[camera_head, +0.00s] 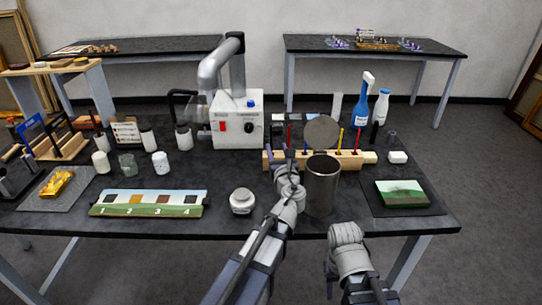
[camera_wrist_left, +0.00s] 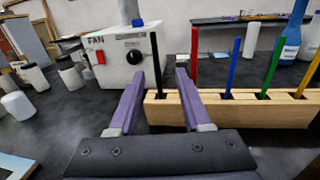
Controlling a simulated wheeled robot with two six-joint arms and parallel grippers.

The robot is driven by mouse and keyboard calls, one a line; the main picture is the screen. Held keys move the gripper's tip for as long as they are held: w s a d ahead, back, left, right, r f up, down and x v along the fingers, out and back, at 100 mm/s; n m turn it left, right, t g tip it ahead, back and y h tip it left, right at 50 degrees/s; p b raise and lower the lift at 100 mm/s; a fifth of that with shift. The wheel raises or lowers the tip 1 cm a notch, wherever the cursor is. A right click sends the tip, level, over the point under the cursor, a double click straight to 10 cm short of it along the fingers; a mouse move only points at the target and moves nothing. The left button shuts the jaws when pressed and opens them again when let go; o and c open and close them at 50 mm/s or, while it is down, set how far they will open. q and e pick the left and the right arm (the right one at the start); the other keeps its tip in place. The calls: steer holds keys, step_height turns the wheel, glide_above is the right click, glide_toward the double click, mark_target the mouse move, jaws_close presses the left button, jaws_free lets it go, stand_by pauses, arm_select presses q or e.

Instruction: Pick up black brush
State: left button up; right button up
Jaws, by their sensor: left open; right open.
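The black brush (camera_wrist_left: 156,64) stands upright in a slot of the wooden rack (camera_wrist_left: 286,112). In the left wrist view it shows in the gap between my left gripper's purple fingers (camera_wrist_left: 160,74), nearer the middle, with clear space to both. The left gripper is open and empty, pointing at the rack's left end. In the head view the left gripper (camera_head: 290,166) is at the front of the rack (camera_head: 345,160), left of a metal cylinder; it partly hides that end. My right gripper (camera_head: 346,238) is low at the table's front edge, away from the rack; its fingers are barely seen.
Red (camera_wrist_left: 194,56), blue (camera_wrist_left: 233,66), green (camera_wrist_left: 271,66) and yellow (camera_wrist_left: 307,75) brushes stand right of the black one. A white fan box (camera_head: 238,122) is behind left. The metal cylinder (camera_head: 321,187) stands close right of my left gripper.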

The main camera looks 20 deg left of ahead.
mark_target(271, 144)
arm_select(q)
step_height(271, 144, down, 3)
steer(key=shift+r+b, duration=0.1)
steer(key=shift+b, duration=0.85)
arm_select(e)
step_height(271, 144, down, 3)
steer(key=shift+r, duration=0.1)
arm_select(q)
steer(key=shift+a+x, duration=0.1)
steer(key=shift+x, duration=1.9)
steer(key=shift+a+x, duration=0.15)
steer(key=shift+x, duration=1.8)
steer(key=shift+s, duration=0.2)
jaws_close()
arm_select(e)
steer(key=shift+r, duration=0.1)
